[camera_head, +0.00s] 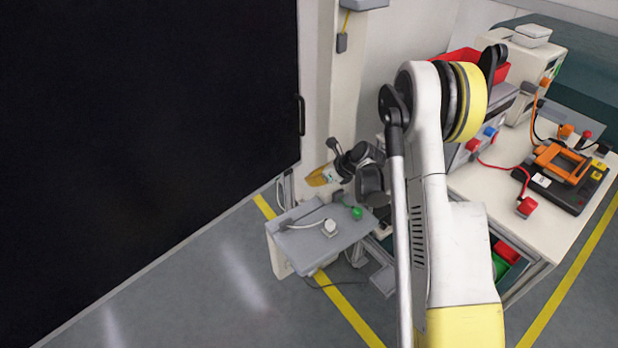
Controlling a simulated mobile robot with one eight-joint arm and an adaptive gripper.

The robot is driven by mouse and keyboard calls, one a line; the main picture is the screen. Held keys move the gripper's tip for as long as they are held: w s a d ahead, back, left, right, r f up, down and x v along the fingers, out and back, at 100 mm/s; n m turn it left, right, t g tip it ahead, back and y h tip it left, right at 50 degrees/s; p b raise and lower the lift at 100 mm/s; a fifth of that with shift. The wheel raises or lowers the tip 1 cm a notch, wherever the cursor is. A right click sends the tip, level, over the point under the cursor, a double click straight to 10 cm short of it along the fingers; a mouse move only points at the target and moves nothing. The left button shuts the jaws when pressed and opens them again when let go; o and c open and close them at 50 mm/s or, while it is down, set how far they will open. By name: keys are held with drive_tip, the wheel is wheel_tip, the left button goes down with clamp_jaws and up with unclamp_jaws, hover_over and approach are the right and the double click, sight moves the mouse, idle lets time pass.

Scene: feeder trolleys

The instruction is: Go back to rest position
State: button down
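My white and yellow arm rises from the bottom right and bends over at its upper joint. My gripper (338,158) is a small dark shape at the far end of the arm, left of the arm's upper link. It is above and behind the grey shelf (310,250). Its fingers are too small and partly covered by the dark wrist, so I cannot tell whether they are open or shut. A yellow-orange piece (318,177) shows right beside the gripper; I cannot tell whether they touch.
A workbench (540,215) on the right carries an orange-handled device (563,162), red connectors and a box unit. A red bin (462,57) stands behind my arm. The grey shelf holds a white knob and a green button. A black panel (150,130) fills the left. Floor at lower left is clear.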

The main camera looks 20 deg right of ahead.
idle(0.4)
drive_tip(key=s+a+r+n+h, duration=0.1)
drive_tip(key=s+a+r+n, duration=0.1)
drive_tip(key=s+r+n, duration=0.7)
drive_tip(key=s+a+r+n+h, duration=0.25)
drive_tip(key=s+r+n, duration=0.25)
drive_tip(key=r, duration=0.7)
drive_tip(key=s+r+n+h, duration=0.1)
drive_tip(key=s+r+n, duration=0.1)
drive_tip(key=s+n, duration=0.5)
drive_tip(key=s+r+n, duration=0.1)
drive_tip(key=s+n, duration=0.6)
drive_tip(key=s, duration=0.6)
drive_tip(key=shift+s+a+r+n+h, duration=0.2)
drive_tip(key=shift+s+r+n+h, duration=0.1)
drive_tip(key=shift+r+n+h, duration=0.1)
